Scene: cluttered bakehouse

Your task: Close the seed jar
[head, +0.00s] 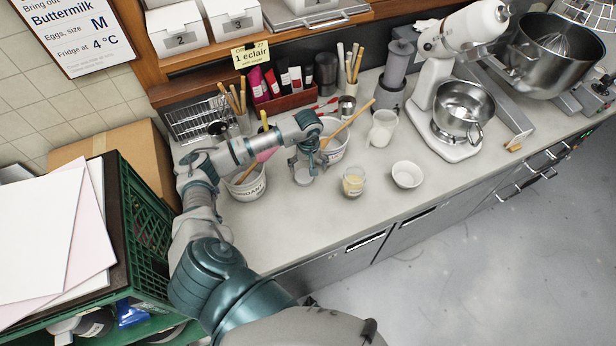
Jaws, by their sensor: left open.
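A small glass jar (353,182) with pale yellowish contents stands upright on the counter; it looks like the seed jar, and I see no lid on it. My left gripper (303,170) reaches in from the left, points down and is open, to the left of the jar and apart from it. A small round pale grey thing (303,178), perhaps the lid, shows right under the fingers; I cannot tell if they touch it. My right gripper is out of view.
White tubs (246,187) with tools stand beside and behind my left arm. A white bowl (407,174) is right of the jar, and a white jug (382,129) behind it. A stand mixer (450,95) stands farther right. The counter's front strip (310,235) is clear.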

